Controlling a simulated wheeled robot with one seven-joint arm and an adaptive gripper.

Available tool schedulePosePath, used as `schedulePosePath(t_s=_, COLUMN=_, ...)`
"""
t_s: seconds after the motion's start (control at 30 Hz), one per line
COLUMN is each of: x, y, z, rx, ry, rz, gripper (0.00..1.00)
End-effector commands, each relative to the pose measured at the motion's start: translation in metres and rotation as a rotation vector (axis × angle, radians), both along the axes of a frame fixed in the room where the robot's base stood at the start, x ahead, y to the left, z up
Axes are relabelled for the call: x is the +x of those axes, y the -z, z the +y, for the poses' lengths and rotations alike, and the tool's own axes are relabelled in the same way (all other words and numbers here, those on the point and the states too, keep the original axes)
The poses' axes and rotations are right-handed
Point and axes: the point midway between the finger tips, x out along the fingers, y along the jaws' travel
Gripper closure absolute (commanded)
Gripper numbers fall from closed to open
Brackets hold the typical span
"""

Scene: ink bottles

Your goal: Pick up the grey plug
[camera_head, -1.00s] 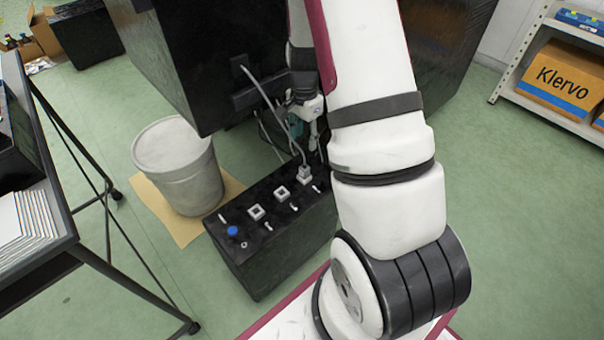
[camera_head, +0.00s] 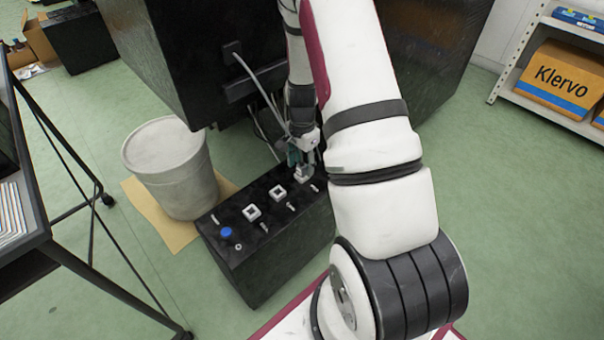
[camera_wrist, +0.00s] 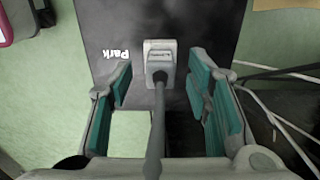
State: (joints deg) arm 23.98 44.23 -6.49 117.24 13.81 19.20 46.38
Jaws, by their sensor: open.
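The grey plug (camera_wrist: 160,76) sits on a pale square socket (camera_wrist: 160,48) on top of the black box, with its grey cable running down the middle of the wrist view. In the head view the plug (camera_head: 303,171) is at the right end of the row of sockets, partly hidden by my gripper. My gripper (camera_wrist: 160,88) is open, with its teal-padded fingers on either side of the plug and cable and gaps on both sides. In the head view my gripper (camera_head: 300,158) is just above the right end of the box.
The black box (camera_head: 265,262) also bears other pale sockets, small switches and a blue button (camera_head: 226,232). A large black cabinet (camera_head: 180,60) stands close behind, with cables hanging from it. A grey bin (camera_head: 178,170) stands left. A table (camera_head: 45,225) is at far left.

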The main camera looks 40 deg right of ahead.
Motion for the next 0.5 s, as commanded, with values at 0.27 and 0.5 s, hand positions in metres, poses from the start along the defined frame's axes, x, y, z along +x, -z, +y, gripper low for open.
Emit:
schedulePosePath(t_s=0.27, x=0.0003, y=0.0126, z=0.0006, rx=0.001, ry=-0.001, rz=0.000, gripper=0.55)
schedulePosePath(t_s=0.5, x=0.0002, y=0.0123, z=0.0005, rx=0.001, ry=-0.001, rz=0.000, gripper=0.98)
